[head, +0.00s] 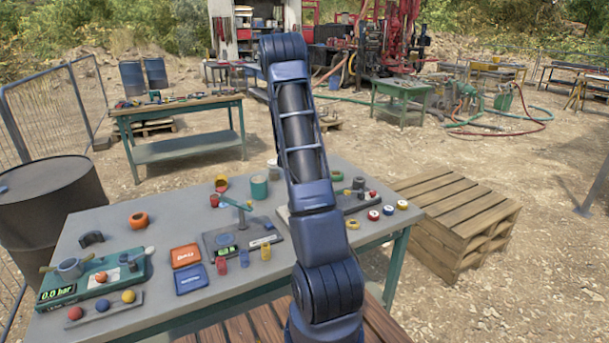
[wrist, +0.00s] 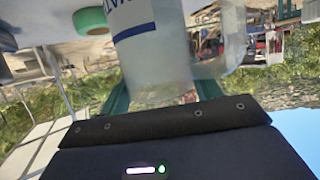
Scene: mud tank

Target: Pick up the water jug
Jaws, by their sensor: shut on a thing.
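The water jug (wrist: 150,55) is a translucent whitish vessel with blue lettering, close up in the wrist view. My gripper (wrist: 162,90) has a green finger on each side of the jug and is shut on it. The wrist view is turned over, with sky at the bottom, so the jug's tilt is hard to judge. Its far end runs out of the picture. In the head view my arm hides the gripper and most or all of the jug; whether the jug touches the table cannot be told.
A dark barrel (head: 50,200) stands left. Stacked pallets (head: 450,215) stand right.

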